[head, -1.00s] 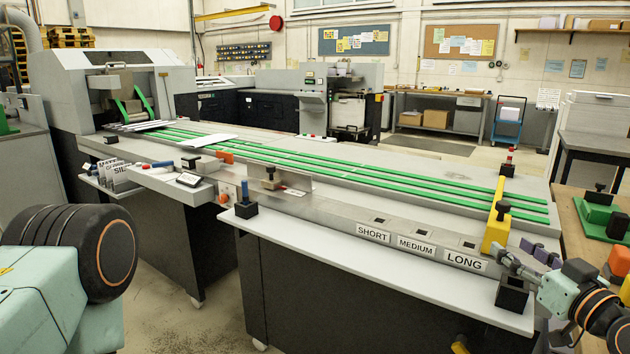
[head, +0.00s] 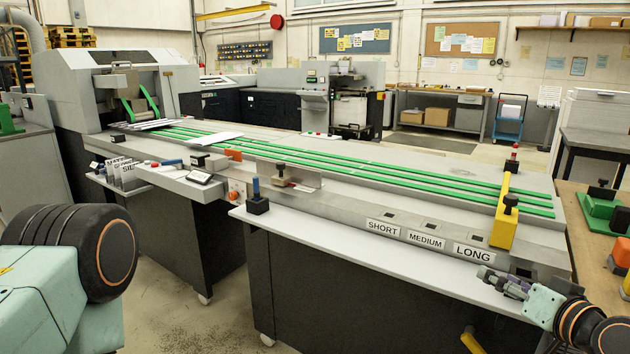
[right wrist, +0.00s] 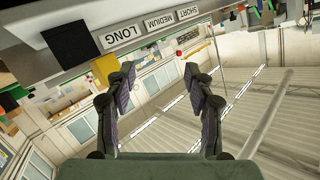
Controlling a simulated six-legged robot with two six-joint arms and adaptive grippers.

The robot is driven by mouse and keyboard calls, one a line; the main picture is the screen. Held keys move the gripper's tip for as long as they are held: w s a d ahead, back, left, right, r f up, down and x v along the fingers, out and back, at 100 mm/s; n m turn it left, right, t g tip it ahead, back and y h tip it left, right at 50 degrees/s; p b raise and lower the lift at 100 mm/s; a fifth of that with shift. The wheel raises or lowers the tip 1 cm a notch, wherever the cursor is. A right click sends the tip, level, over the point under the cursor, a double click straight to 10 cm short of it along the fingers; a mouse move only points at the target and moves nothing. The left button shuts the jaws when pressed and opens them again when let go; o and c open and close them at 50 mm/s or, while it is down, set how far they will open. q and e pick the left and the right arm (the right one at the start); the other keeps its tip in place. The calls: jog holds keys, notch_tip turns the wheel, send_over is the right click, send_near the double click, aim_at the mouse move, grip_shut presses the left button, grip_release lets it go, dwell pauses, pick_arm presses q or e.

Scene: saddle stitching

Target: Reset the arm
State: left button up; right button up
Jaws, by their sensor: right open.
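My right gripper (head: 482,275) is at the lower right of the head view, by the front ledge beside the LONG label (head: 473,253). In the right wrist view its two dark fingers with purple pads stand apart, with nothing between them (right wrist: 159,78). A black block (right wrist: 72,48) and the LONG label (right wrist: 122,35) show beyond the fingers. My left gripper is out of the picture; only part of my left arm shows at the lower left.
The stitching machine's long bed (head: 350,172) with green rails fills the middle. A yellow stop (head: 503,215) stands near its right end. A blue-topped black holder (head: 257,203) sits on the white front shelf (head: 350,262). A bench (head: 588,232) with green and orange items is at right.

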jog(key=s+a+f+g+h, duration=0.1)
jog(key=s+a+f+g, duration=0.35)
jog(key=s+f, duration=0.6)
jog(key=s+a+f+g, duration=0.4)
jog(key=s+f+g, duration=0.2)
jog(key=s+f, duration=0.45)
jog(key=s+a+f+n+g+h, duration=0.1)
jog(key=s+f+g, duration=0.3)
jog(key=s+f, duration=0.4)
jog(key=s+a+n, duration=0.1)
jog(key=s, duration=0.6)
jog(key=shift+h, duration=0.3)
jog(key=shift+a+f+g, duration=0.1)
jog(key=shift+g, duration=0.15)
